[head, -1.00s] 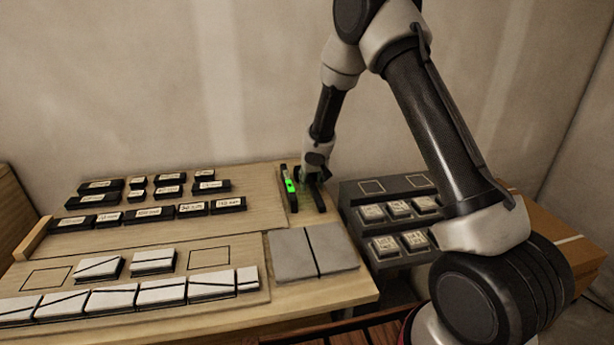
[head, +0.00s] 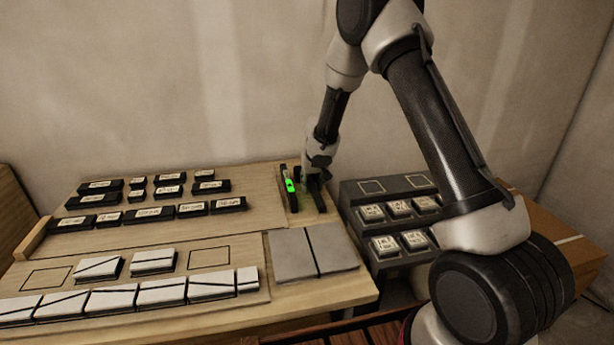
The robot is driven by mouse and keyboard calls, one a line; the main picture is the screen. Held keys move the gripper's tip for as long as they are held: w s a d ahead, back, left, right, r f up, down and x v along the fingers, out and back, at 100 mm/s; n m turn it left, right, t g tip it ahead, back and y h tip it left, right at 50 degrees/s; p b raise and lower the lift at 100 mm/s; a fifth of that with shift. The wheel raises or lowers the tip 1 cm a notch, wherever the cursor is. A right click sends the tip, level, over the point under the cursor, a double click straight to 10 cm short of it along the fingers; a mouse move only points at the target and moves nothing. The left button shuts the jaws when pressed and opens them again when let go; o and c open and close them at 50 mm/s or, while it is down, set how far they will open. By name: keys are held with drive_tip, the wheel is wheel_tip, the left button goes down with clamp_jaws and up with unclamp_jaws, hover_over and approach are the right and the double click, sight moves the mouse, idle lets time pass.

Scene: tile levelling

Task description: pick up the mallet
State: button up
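My gripper (head: 314,181) points down at the back right of the wooden table, just right of a dark level with a bright green part (head: 290,186). A dark, narrow shape (head: 319,203) lies directly under and in front of my fingers. It may be the mallet, but its head and handle cannot be told apart from my dark fingers at this size. I cannot tell whether my fingers touch it or are closed around it.
Two grey tiles (head: 292,256) lie in front of my gripper. A dark stepped rack (head: 388,252) with several small labelled blocks stands to the right. Rows of black labelled blocks (head: 149,214) and white tiles (head: 110,302) fill the left. A plain wall rises behind.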

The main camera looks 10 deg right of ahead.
clamp_jaws()
drive_tip(key=shift+r, duration=0.25)
